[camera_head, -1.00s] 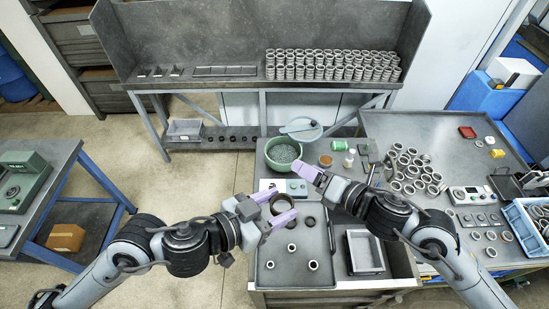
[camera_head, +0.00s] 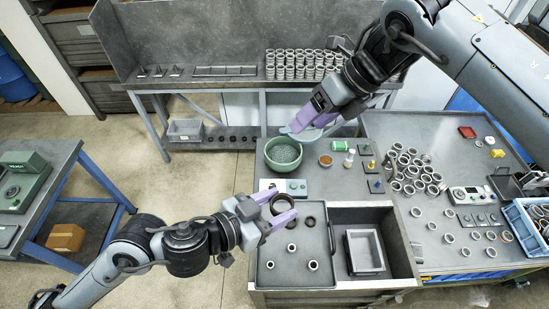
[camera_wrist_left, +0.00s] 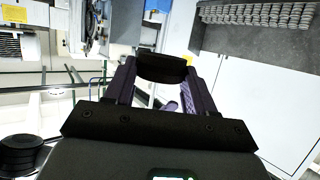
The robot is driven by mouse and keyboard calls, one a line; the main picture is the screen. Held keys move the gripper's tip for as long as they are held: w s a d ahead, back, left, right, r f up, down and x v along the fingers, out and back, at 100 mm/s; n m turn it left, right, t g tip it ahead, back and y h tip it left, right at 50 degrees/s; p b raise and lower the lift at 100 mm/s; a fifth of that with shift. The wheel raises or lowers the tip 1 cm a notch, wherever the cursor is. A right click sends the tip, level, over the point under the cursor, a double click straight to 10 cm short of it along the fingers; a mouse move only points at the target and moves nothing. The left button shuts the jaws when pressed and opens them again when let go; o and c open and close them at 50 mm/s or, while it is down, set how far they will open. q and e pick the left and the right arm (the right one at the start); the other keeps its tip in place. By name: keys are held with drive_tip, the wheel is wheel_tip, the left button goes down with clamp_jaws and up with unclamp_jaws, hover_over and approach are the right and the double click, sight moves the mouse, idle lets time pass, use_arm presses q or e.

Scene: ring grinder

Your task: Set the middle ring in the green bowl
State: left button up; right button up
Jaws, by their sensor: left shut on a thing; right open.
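The green bowl (camera_head: 270,164) stands at the back of the bench, with grey granules inside. My left gripper (camera_head: 281,205) is shut on a dark ring, held above the tray (camera_head: 325,283) in front of the bowl. In the left wrist view the dark ring (camera_wrist_left: 163,69) sits between the fingertips.
A small jar (camera_head: 326,160) and a white bottle (camera_head: 349,159) stand right of the bowl. A control box (camera_head: 296,188) sits in front of it. An open drawer with a grey box (camera_head: 364,252) is at right. Several steel rings (camera_head: 412,170) crowd the right table.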

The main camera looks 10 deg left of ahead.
wheel_tip(320, 180, up, 7)
drive_tip(key=s+h, duration=0.2)
drive_tip(key=n+h, duration=0.2)
drive_tip(key=h, duration=0.3)
hover_over(280, 196)
wheel_tip(280, 196, down, 8)
wheel_tip(280, 196, down, 12)
drive_tip(key=s, duration=0.1)
drive_tip(key=shift+s+r+h, duration=0.15)
drive_tip(key=shift+s+h, duration=0.15)
drive_tip(key=shift+s, duration=0.05)
drive_tip(key=shift+d, duration=0.1)
drive_tip(key=c, duration=0.7)
use_arm(q)
drive_tip(key=o, duration=0.7)
drive_tip(key=shift+c, duration=0.2)
use_arm(e)
drive_tip(key=shift+c, duration=0.9)
use_arm(q)
drive_tip(key=o, duration=0.5)
